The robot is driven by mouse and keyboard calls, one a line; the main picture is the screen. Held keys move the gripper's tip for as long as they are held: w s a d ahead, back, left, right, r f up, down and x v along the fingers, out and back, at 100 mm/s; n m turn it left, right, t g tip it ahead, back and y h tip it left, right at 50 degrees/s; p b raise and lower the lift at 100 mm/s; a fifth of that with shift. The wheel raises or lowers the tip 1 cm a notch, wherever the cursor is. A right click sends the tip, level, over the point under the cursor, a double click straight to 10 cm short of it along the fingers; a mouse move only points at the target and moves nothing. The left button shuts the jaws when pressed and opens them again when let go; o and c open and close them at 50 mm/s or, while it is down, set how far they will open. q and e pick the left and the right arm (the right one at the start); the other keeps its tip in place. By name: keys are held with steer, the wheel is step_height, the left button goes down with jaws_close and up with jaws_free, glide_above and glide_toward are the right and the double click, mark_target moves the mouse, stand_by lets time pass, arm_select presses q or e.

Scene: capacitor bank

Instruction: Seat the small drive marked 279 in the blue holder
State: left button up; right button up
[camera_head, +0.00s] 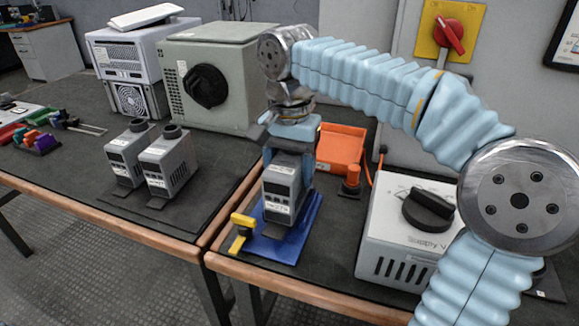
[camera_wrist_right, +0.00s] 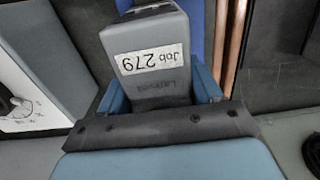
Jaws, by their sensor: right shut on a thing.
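The small grey drive (camera_head: 282,190) is upright over the blue holder (camera_head: 262,248), within its outline. In the right wrist view its white label on the drive (camera_wrist_right: 152,60) reads "Job 279", upside down. My right gripper (camera_head: 290,162) comes from above and is shut on the drive's upper part. In the wrist view its blue fingers (camera_wrist_right: 160,97) flank the drive. The holder has a yellow lever (camera_head: 241,232) at its front left. The drive's underside is hidden, so I cannot tell whether it rests fully on the holder. My left gripper is not in view.
Two similar grey drives (camera_head: 125,155) (camera_head: 168,165) stand on a dark mat to the left. An orange tray (camera_head: 341,147) lies behind the holder. A white box with a black knob (camera_head: 410,235) stands close on the right. A large beige box (camera_head: 212,80) stands behind.

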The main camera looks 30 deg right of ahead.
steer(key=shift+f+b, duration=0.85)
steer(key=shift+f, duration=0.35)
steer(key=o, duration=1.6)
step_height(320, 180, up, 14)
steer(key=p, duration=0.3)
steer(key=shift+p, duration=0.4)
steer(key=shift+f, duration=0.1)
